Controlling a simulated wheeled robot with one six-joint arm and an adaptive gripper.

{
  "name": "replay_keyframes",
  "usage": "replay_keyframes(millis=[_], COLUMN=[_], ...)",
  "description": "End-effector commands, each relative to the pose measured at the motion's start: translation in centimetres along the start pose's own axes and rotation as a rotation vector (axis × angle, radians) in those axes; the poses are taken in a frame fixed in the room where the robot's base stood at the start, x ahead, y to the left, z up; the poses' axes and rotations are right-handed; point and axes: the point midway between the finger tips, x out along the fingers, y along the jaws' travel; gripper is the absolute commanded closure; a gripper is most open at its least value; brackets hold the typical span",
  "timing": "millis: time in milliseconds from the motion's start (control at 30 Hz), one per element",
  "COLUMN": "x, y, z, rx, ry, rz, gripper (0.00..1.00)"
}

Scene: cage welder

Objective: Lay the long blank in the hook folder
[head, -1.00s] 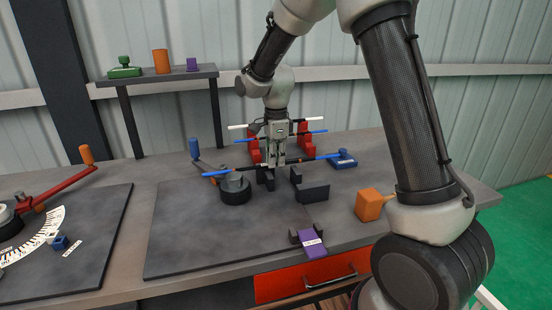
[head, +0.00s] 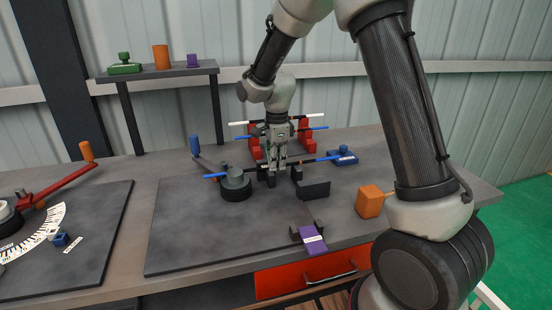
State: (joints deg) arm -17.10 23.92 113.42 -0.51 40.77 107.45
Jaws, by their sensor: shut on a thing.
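My gripper (head: 277,165) points down and is shut on the long blank, a thin dark rod with blue ends (head: 215,175). The blank lies crosswise in the picture, level with the hook folder's low dark blocks and the pin on its round black drum (head: 236,190). The left blue end shows just left of the pin. I cannot tell whether the blank touches the folder or is just above it. The folder has a lever with a blue knob (head: 194,146) and a dark upright plate (head: 314,190). My fingers hide the blank's middle.
Behind my gripper, a red rack (head: 306,136) holds rods with white and blue ends. A blue block (head: 343,158), an orange block (head: 370,202) and a purple piece (head: 313,240) are on the bench. Another bender with a red lever (head: 62,185) is at left. The folder plate's front left is clear.

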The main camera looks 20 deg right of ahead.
Motion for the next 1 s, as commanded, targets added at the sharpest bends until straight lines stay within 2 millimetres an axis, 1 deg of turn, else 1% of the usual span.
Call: replay_keyframes(millis=[33, 167, 200, 667, 767, 867, 1000], x=[0.4, 0.4, 0.4, -0.1, -1.2, -3.2, -6.5], y=[0.2, 0.2, 0.1, 0.0, -0.1, -0.1, -0.1], z=[-0.1, -0.1, -0.1, -0.1, -0.1, -0.1, -0.1], rx=[0.001, 0.001, 0.001, 0.0, 0.0, 0.0, 0.0], ry=[0.002, 0.003, 0.003, 0.002, 0.002, 0.001, 0.001], rz=[0.007, 0.007, 0.006, 0.002, 0.001, -0.003, -0.003], gripper=[0.83, 0.59, 0.52, 0.51, 0.51, 0.51, 0.51])
